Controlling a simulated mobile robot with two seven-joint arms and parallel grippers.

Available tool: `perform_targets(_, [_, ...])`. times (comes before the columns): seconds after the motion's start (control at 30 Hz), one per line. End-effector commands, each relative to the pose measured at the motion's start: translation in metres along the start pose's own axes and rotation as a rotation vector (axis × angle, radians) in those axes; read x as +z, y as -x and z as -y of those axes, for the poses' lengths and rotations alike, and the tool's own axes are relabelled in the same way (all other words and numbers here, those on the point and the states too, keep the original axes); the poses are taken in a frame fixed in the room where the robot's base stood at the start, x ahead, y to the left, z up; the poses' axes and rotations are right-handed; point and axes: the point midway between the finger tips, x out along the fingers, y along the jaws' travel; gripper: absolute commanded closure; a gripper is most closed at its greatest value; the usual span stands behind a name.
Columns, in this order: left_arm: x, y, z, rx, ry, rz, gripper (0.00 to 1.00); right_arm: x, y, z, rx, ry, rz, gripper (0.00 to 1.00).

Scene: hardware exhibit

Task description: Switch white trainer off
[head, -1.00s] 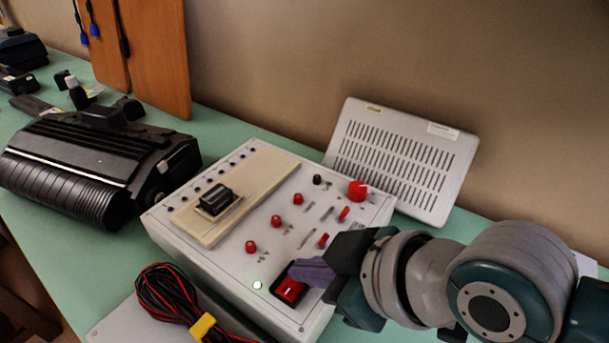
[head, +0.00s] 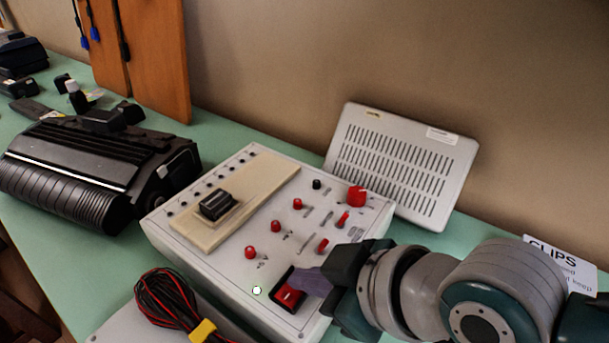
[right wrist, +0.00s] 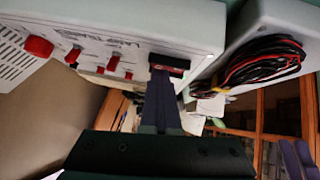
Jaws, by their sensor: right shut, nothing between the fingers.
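The white trainer (head: 215,268) is a box on the green bench with red knobs, small levers and a beige board on top. Its red rocker switch (head: 287,298) in a black frame sits at the near corner, beside a small round lamp (head: 257,290) that looks plain white. My right gripper (head: 306,284) is shut and empty, its purple fingertips at the right end of the rocker and partly covering it. In the right wrist view, the fingertips (right wrist: 161,72) meet the switch's black frame. Purple finger shapes (right wrist: 296,158), seemingly my left gripper's, show at the lower right edge.
A coiled red and black cable (head: 168,300) with a yellow tie lies on a grey case at the near left. A black ribbed machine (head: 95,165) stands left. A slotted grey panel (head: 400,165) leans on the wall behind. A "CLIPS" card (head: 560,262) lies right.

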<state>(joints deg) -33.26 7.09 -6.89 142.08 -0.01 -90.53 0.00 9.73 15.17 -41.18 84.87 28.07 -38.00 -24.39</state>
Motion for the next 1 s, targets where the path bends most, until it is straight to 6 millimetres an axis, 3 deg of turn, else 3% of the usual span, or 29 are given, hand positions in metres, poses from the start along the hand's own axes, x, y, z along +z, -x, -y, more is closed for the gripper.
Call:
perform_targets(0.17, [-0.002, 0.007, 0.000, 0.000, 0.000, 0.000, 0.50, -0.001, 0.002, 0.011, -0.008, -0.002, 0.005, 1.00])
perform_targets(0.57, [-0.004, 0.012, 0.000, 0.000, 0.001, -0.001, 0.50, -0.006, 0.006, 0.009, -0.005, -0.002, 0.001, 1.00])
perform_targets(0.83, [-0.019, 0.058, 0.001, 0.004, 0.006, -0.002, 0.50, -0.039, 0.037, 0.004, -0.003, -0.005, 0.003, 1.00])
perform_targets(1.0, [-0.021, 0.062, 0.001, 0.006, 0.008, -0.004, 0.50, -0.031, 0.070, 0.004, -0.001, -0.003, 0.004, 1.00])
